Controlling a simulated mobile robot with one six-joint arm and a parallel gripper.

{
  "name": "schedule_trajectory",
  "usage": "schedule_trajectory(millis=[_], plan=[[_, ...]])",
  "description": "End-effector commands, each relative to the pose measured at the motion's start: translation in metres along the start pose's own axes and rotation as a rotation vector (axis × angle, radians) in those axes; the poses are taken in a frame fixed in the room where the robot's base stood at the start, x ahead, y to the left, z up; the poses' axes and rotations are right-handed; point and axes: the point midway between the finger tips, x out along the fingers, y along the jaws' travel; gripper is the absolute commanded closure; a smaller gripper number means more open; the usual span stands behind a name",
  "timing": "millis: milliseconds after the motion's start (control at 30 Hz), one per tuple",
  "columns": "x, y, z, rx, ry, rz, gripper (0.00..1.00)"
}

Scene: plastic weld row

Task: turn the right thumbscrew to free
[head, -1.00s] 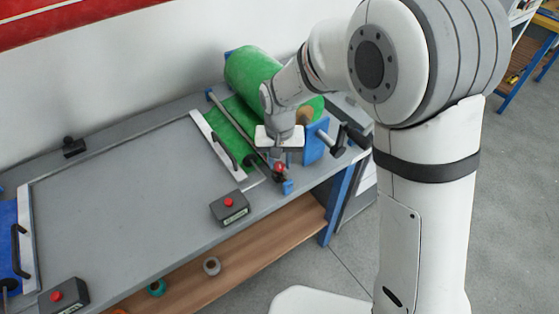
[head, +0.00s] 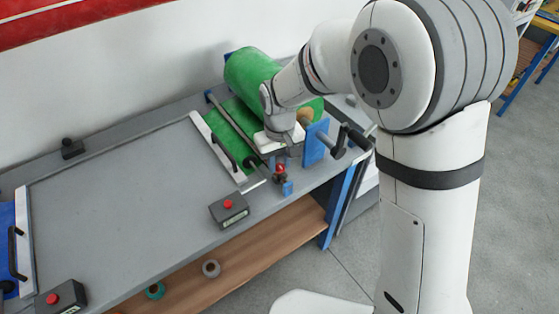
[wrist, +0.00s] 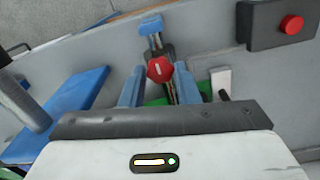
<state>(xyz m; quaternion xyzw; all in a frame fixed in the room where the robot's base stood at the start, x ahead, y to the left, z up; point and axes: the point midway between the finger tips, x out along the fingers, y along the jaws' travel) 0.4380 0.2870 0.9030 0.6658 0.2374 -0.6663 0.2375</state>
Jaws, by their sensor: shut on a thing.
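The right thumbscrew has a red lobed knob (head: 280,168) at the front right of the bench, by a small blue bracket (head: 288,188). My gripper (head: 279,158) reaches down over it from behind. In the wrist view the red knob (wrist: 160,69) sits between the tips of my two blue-grey fingers (wrist: 160,78). The fingers are shut on it. The screw's shank is hidden in the head view, so I cannot tell how far it is turned.
A green roll (head: 250,70) lies behind, its green sheet running under a white bar (head: 217,146) with a black handle. A blue plate (head: 315,142) with a dark crank stands close at right. A red-button box (head: 229,209) sits front left. The bench's middle is clear.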

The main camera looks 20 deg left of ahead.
Motion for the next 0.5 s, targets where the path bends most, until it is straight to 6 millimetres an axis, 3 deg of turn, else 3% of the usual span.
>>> schedule_trajectory(millis=[200,233,500], plan=[[-0.0007,0.0002,-0.0004,-0.001,0.002,0.001,0.94],[-0.0007,0.0002,-0.0004,-0.001,0.002,0.001,0.71],[-0.0004,0.0001,-0.0002,0.000,0.001,0.000,0.50]])
